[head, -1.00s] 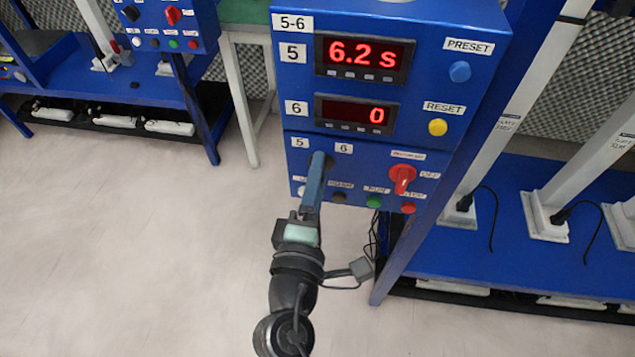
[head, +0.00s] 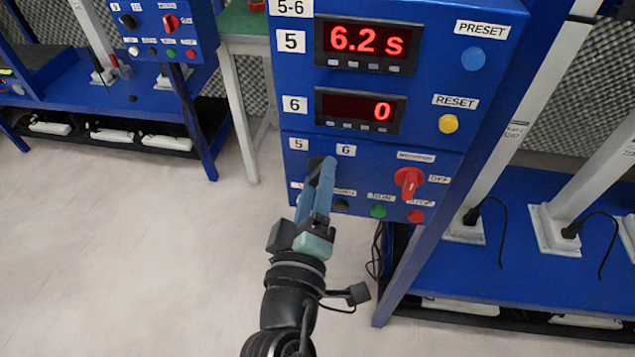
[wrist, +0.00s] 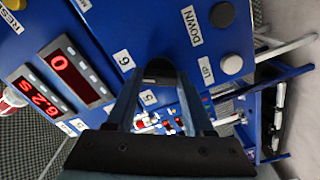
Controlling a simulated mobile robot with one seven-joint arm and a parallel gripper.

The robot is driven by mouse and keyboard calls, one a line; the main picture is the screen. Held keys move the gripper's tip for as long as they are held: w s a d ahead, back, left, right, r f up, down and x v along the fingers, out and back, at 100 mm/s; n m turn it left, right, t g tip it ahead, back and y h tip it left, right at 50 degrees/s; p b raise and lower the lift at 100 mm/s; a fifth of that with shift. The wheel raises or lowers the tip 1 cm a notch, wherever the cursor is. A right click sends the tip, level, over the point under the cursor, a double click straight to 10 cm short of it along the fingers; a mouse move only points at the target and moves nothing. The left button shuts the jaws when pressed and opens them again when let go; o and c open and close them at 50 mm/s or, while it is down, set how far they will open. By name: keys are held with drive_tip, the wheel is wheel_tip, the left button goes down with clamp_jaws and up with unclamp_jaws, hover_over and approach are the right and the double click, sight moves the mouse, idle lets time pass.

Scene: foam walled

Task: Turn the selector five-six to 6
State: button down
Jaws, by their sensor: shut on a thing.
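The selector five-six is a black knob (head: 318,163) on the lower part of the blue control box (head: 275,120), between the labels 5 (head: 298,144) and 6 (head: 346,150). My gripper (head: 322,172) is shut on it, with its blue fingers reaching up from below. In the wrist view the knob (wrist: 159,72) sits between the two fingertips, with label 6 (wrist: 123,60) and label 5 (wrist: 149,97) on either side. The fingers hide part of the knob, and I cannot tell exactly where its pointer stands.
Upper display 5 (head: 366,42) reads 6.2 s; display 6 (head: 358,108) reads 0. A red rotary switch (head: 408,180), green button (head: 378,211) and red button (head: 416,216) sit close at right. Yellow RESET (head: 448,123) and blue PRESET (head: 473,58) buttons are above. Floor at left is clear.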

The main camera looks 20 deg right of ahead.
idle(0.3)
drive_tip(key=shift+c, duration=1.4)
unclamp_jaws()
drive_tip(key=b+v, duration=0.2)
drive_tip(key=v, duration=1.1)
